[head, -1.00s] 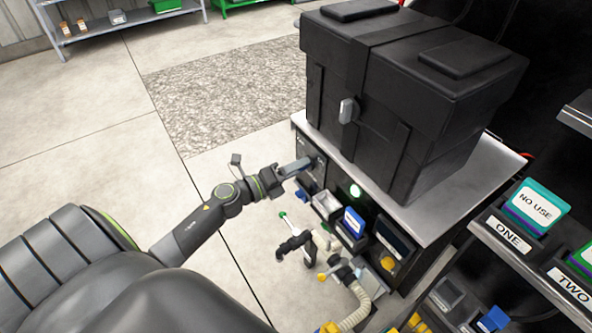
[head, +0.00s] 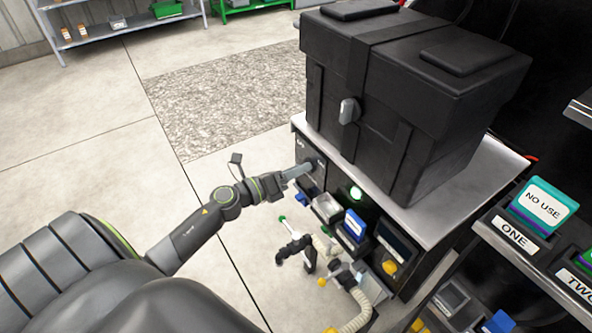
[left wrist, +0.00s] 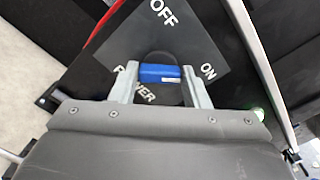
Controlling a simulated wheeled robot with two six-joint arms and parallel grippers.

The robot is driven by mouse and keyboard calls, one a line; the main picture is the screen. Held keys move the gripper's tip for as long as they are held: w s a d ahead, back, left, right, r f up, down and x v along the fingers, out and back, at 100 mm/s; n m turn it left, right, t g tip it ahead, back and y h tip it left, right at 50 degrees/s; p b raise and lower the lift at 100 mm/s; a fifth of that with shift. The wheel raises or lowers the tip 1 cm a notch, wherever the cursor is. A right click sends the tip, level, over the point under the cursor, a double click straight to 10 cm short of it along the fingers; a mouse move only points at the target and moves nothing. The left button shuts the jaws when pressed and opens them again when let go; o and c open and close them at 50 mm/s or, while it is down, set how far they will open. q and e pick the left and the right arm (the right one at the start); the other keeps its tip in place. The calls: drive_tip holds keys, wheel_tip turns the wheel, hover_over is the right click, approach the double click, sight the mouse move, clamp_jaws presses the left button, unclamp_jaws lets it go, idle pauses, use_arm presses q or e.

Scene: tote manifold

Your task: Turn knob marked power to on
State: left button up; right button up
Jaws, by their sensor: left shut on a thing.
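The power knob (left wrist: 160,73) has a blue bar grip and sits on a dark label plate (left wrist: 205,45) in the left wrist view. The plate reads OFF at the top, ON at the right and POWER at the lower left, partly covered by my fingers. My left gripper (left wrist: 160,82) is shut on the knob, one finger at each end of the blue bar. The bar lies level in this view, diagonal to the tilted plate. In the head view my left gripper (head: 297,173) reaches the cabinet's front panel and hides the knob. My right gripper is not in view.
A big black case (head: 400,110) stands on the cabinet top (head: 480,175). A green light (head: 356,193) glows on the front. Bins, a black fitting (head: 297,248) and a pale hose (head: 357,310) lie below and right. A labelled rack (head: 515,240) stands at right. Floor at left is clear.

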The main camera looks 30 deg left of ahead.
use_arm(q)
drive_tip(key=shift+f, duration=0.1)
drive_tip(key=o, duration=1)
